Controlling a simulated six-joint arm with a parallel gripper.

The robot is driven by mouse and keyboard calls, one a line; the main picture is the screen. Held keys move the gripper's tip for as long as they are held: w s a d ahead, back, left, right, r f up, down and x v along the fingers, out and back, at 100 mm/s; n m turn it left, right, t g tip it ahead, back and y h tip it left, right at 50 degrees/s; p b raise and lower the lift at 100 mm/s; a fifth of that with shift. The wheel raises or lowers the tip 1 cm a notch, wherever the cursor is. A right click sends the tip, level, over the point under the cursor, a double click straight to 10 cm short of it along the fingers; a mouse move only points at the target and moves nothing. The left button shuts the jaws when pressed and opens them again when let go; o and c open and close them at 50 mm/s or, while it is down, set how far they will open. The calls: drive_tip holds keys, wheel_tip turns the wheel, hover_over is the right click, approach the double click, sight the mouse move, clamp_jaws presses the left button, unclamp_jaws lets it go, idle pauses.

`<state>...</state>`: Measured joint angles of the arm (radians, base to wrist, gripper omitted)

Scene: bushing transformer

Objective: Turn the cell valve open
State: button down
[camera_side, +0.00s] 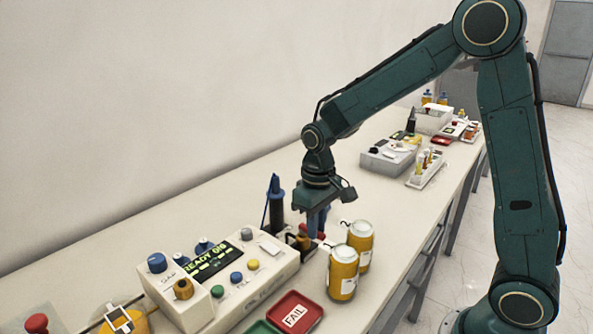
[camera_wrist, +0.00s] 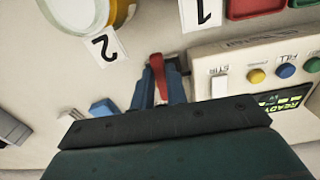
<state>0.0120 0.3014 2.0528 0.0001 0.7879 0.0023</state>
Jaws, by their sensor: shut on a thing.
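The cell valve shows as a red handle (camera_wrist: 157,68) between my fingertips in the wrist view. In the side view, red parts (camera_side: 320,235) and a brass-coloured piece (camera_side: 301,241) show at the foot of my gripper, beside the tester's right end. My gripper (camera_side: 317,226) points down there, and its blue fingers (camera_wrist: 160,82) are shut on the red handle. The valve's body is mostly hidden by the fingers, and the handle's angle is hard to tell.
The white tester (camera_side: 225,275) with a "READY" display stands left of my gripper. Two yellow jars (camera_side: 343,273) (camera_side: 360,243) stand close on its right. A dark post (camera_side: 276,205) stands behind. A red FAIL tray (camera_side: 296,312) lies in front.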

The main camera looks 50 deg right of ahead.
drive_tip(key=c, duration=1.4)
unclamp_jaws()
drive_tip(key=shift+r, duration=0.15)
wheel_tip(320, 180, up, 14)
drive_tip(key=shift+f, duration=0.2)
